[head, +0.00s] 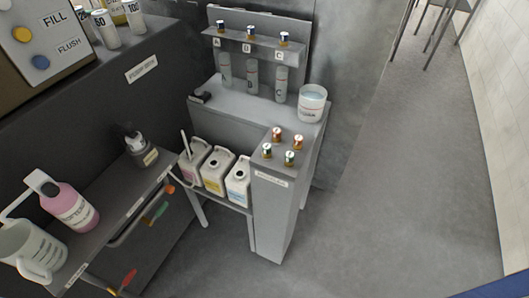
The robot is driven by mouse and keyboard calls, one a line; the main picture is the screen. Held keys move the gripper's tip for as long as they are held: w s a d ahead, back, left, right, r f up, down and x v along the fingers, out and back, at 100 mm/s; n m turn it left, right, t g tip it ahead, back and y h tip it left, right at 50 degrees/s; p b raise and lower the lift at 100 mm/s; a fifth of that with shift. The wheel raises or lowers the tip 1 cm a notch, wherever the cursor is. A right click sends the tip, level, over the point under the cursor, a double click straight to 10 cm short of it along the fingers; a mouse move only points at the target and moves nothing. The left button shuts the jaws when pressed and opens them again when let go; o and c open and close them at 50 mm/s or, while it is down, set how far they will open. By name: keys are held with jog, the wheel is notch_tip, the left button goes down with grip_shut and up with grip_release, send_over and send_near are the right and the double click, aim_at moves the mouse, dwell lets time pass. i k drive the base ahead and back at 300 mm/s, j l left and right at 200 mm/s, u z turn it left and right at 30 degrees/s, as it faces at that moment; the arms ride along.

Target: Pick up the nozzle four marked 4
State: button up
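Several small nozzles with round white tops stand upright on top of a narrow grey pedestal (274,184). One is at the back left (277,134), one at the right (298,142), one at the front left (267,151). Another, with a green body, is at the front (289,158). The marks on their tops are too small to read, so I cannot tell which is marked 4. They stand apart from each other. My gripper is not in view.
A white tub (312,103) stands close behind the nozzles on a grey bench. Jugs (215,171) sit left of the pedestal. A pink bottle (71,207) stands on the left counter. Floor at right is clear.

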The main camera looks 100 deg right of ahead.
aim_at(267, 147)
jog(key=i+j, duration=0.2)
jog(key=j+z, duration=0.15)
jog(key=z, duration=0.2)
jog(key=i+j+z, duration=0.1)
jog(key=z, duration=0.3)
jog(key=j+z, duration=0.2)
jog(key=z, duration=0.85)
